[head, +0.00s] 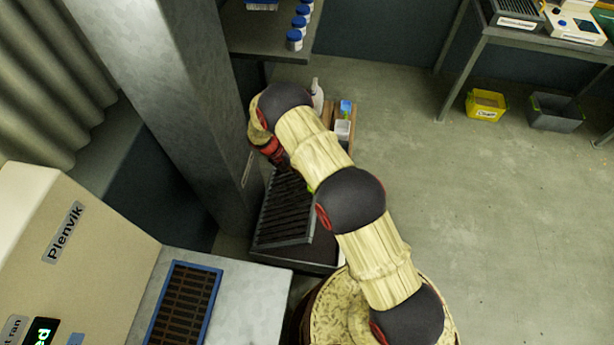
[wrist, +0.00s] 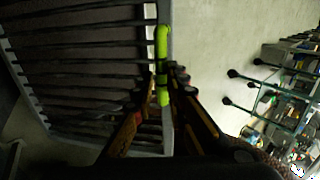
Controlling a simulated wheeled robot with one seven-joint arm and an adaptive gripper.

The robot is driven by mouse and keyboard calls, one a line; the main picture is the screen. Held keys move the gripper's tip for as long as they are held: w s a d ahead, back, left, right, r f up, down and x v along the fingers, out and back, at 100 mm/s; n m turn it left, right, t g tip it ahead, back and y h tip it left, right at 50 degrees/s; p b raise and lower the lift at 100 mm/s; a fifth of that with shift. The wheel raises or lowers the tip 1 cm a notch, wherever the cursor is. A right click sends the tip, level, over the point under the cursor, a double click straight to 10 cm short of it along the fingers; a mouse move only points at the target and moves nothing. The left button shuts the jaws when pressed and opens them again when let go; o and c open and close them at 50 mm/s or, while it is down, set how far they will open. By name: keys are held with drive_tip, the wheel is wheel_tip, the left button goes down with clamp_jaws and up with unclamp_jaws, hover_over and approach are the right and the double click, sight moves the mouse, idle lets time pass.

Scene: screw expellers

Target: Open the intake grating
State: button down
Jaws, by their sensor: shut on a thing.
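The intake grating (head: 283,212) is a dark barred panel in a grey frame, low beside the grey column in the head view. A dark area of the intake (head: 321,250) shows past its right edge. The grating looks tilted, but I cannot tell how far. In the wrist view the bars of the grating (wrist: 85,52) fill the left side, and a bright green handle (wrist: 162,45) runs along its edge. My gripper (wrist: 163,88) is shut on this handle, one finger on each side. In the head view my arm hides the gripper and most of the handle.
The grey column (head: 165,90) stands close left of the grating. A shelf with blue-lidded jars (head: 294,40) is above it. A wooden crate (head: 343,122) with bottles stands behind my arm. The floor to the right is clear up to a yellow bin (head: 485,105).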

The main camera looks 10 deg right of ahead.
drive_tip(key=c, duration=2.2)
unclamp_jaws()
drive_tip(key=shift+a+f, duration=0.5)
drive_tip(key=shift+o, duration=0.7)
drive_tip(key=shift+w+a+f, duration=0.1)
drive_tip(key=shift+o, duration=1.1)
drive_tip(key=shift+w+d+r, duration=0.1)
drive_tip(key=shift+d+r, duration=0.1)
drive_tip(key=shift+r, duration=0.15)
drive_tip(key=v, duration=0.7)
drive_tip(key=shift+a+r, duration=0.1)
